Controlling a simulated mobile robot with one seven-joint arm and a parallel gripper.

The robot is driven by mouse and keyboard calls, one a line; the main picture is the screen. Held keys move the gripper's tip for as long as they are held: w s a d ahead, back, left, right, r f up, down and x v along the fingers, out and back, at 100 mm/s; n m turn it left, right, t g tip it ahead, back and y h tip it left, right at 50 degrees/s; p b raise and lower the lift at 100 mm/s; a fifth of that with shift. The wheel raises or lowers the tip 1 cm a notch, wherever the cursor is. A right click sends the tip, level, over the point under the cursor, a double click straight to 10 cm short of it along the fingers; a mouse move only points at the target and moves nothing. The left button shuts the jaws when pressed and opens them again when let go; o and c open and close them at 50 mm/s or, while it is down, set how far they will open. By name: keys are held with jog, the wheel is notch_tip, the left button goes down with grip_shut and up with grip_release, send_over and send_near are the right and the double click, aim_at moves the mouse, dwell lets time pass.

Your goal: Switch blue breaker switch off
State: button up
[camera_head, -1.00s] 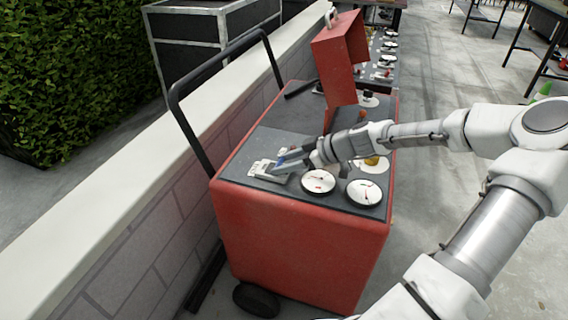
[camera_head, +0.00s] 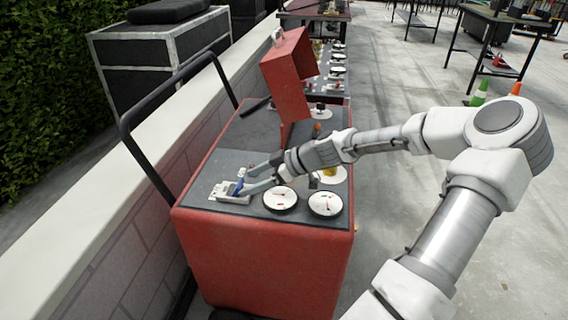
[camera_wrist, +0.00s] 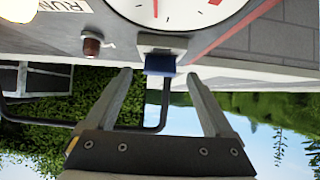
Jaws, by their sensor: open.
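The blue breaker switch (camera_head: 238,187) sits on a pale base plate (camera_head: 228,196) at the left of the red cart's grey top. In the wrist view its blue lever (camera_wrist: 160,65) shows just ahead of my fingertips, roughly centred between them. My gripper (camera_head: 249,179) reaches in from the right, low over the cart top, with its fingers around or just short of the lever. It also shows in the wrist view (camera_wrist: 158,76), with its two fingers apart and nothing held. I cannot tell whether a finger touches the lever.
Two round white gauges (camera_head: 281,199) (camera_head: 325,204) lie right of the switch. A raised red box (camera_head: 285,75) stands at the cart's back. The cart's black push handle (camera_head: 150,110) rises at the left, beside a low wall (camera_head: 75,230). Open floor lies to the right.

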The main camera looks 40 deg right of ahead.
jog(key=p+v, duration=0.4)
jog(key=v, duration=1)
jog(key=shift+s+d, duration=0.15)
jog(key=shift+s, duration=0.05)
jog(key=shift+r, duration=0.1)
